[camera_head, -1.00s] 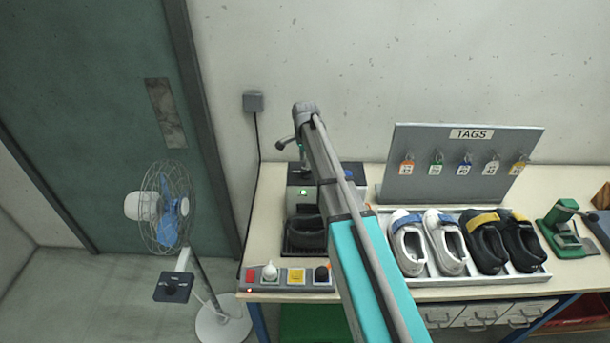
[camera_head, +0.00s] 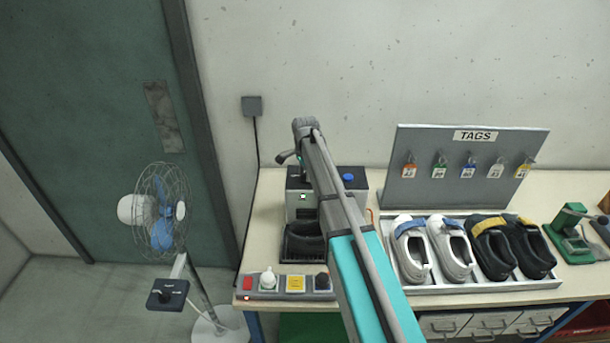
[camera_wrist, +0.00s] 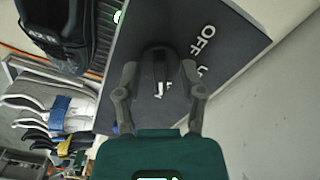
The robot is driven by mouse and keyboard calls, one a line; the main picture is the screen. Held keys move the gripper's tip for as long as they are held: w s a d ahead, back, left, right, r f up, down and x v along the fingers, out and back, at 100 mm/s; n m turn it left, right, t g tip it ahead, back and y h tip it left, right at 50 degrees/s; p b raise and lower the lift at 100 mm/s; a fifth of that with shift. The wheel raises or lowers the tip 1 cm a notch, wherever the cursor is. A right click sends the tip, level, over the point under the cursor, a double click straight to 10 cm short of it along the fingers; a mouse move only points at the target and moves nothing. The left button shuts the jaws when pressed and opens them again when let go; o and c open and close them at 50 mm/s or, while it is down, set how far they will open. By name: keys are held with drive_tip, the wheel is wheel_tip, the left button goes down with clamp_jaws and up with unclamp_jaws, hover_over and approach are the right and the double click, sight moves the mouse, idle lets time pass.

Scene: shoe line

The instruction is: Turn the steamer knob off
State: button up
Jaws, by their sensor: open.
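The steamer is the dark box (camera_head: 297,203) at the back left of the bench, with a small green light on its front and a black shoe in front of it. In the wrist view its dark top panel (camera_wrist: 222,62) carries white OFF lettering. A dark round knob (camera_wrist: 160,62) with a white pointer mark sits on this panel. My gripper (camera_wrist: 160,70) is open, with one finger on each side of the knob. I cannot tell whether the fingers touch it. In the head view my arm hides the knob and most of the gripper.
A button strip (camera_head: 267,295) lies at the bench's front left. A shoe tray (camera_head: 480,288) and the TAGS board (camera_head: 408,190) stand to the right. A blue button (camera_head: 348,178) shows beside my arm. A fan (camera_head: 162,215) stands on the floor at left.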

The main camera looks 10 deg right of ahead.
clamp_jaws()
drive_tip(key=shift+n, duration=0.3)
idle(0.3)
drive_tip(key=n, duration=0.5)
drive_tip(key=shift+s, duration=0.1)
drive_tip(key=n, duration=0.6)
drive_tip(key=shift+s+d, duration=0.1)
drive_tip(key=shift+d, duration=0.05)
drive_tip(key=n, duration=0.6)
drive_tip(key=shift+d+n, duration=0.1)
drive_tip(key=shift+n, duration=0.3)
drive_tip(key=n, duration=0.5)
drive_tip(key=shift+d+n, duration=0.1)
drive_tip(key=shift+n, duration=0.2)
